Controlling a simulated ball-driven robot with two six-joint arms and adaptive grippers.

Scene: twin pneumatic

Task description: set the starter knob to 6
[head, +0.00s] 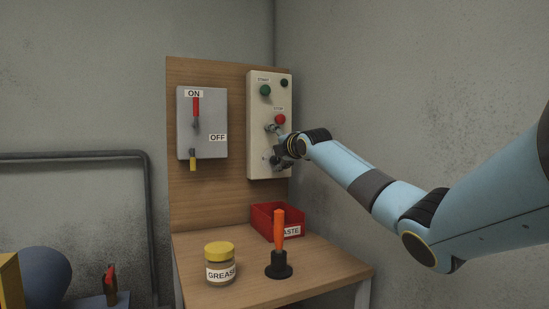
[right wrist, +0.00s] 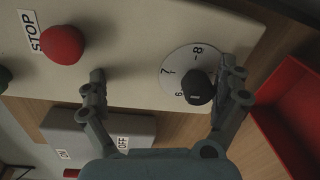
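The starter knob (right wrist: 199,88) is black and sits on a round white dial (right wrist: 178,62) with 6, 7 and 8 readable in the right wrist view. A small pale mark shows on the knob; which number it points to I cannot tell. My right gripper (right wrist: 165,88) is open, with the knob between its fingers, close to the right finger and well apart from the left one. Whether the right finger touches it is unclear. In the head view my right gripper (head: 279,143) is at the lower part of the beige panel (head: 257,95), partly hiding the dial. My left gripper is out of view.
The red STOP button (right wrist: 62,45) and green START button (head: 265,90) are on the same panel. A grey ON/OFF switch box (head: 213,160) hangs to its left. Below, the table (head: 240,293) holds a red bin (head: 262,222), a grease jar (head: 220,270) and an orange-handled tool (head: 279,230).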

